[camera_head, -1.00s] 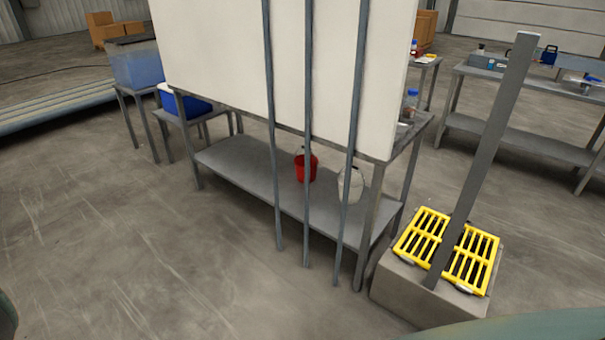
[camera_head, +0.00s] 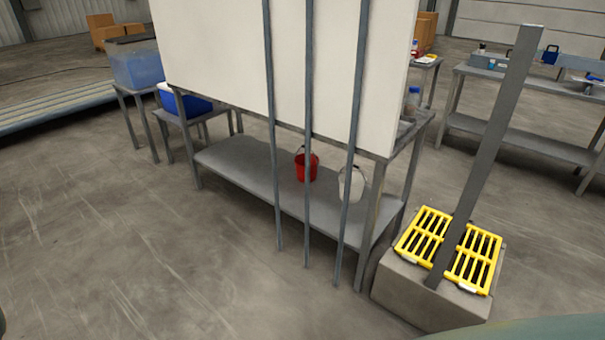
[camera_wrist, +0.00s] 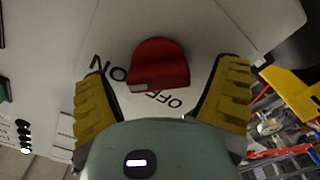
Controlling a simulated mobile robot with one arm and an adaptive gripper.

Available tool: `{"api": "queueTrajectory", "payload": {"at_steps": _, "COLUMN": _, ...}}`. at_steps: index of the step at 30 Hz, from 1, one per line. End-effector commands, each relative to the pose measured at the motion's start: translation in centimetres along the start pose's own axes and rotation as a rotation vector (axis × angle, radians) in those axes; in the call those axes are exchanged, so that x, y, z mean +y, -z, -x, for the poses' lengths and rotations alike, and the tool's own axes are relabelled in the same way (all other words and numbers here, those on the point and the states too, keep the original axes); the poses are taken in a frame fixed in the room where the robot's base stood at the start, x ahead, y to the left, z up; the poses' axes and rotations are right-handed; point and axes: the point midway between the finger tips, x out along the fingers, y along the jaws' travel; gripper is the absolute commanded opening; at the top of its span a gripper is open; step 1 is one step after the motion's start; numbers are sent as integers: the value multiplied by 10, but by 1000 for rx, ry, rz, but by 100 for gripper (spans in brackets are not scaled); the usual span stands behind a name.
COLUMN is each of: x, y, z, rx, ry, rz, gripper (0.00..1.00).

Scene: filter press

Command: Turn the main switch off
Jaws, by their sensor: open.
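The main switch is a red rotary knob (camera_wrist: 160,65) on a pale panel (camera_wrist: 220,25) in the wrist view. My gripper (camera_wrist: 165,95) is open, with one yellow ribbed finger on each side of the knob. I cannot tell whether either finger touches it. In the head view neither the switch nor my gripper shows.
In the head view a large white board (camera_head: 220,50) stands on a grey table with a lower shelf (camera_head: 240,180). A red bucket (camera_head: 306,167) and a white bucket (camera_head: 351,184) sit there. A yellow grate (camera_head: 450,250) lies on a concrete block. Open floor is at the left.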

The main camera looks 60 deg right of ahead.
Motion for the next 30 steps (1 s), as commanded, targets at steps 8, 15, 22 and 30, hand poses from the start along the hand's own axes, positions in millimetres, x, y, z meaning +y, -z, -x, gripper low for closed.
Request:
{"api": "queueTrajectory", "payload": {"at_steps": 8, "x": 0, "y": 0, "z": 0, "rx": 0, "ry": 0, "rz": 0, "gripper": 65}}
{"api": "queueTrajectory", "payload": {"at_steps": 15, "x": 0, "y": 0, "z": 0, "rx": 0, "ry": 0, "rz": 0, "gripper": 40}}
{"api": "queueTrajectory", "payload": {"at_steps": 22, "x": 0, "y": 0, "z": 0, "rx": 0, "ry": 0, "rz": 0, "gripper": 19}}
{"api": "queueTrajectory", "payload": {"at_steps": 30, "x": -1, "y": -1, "z": 0, "rx": 0, "ry": 0, "rz": 36, "gripper": 19}}
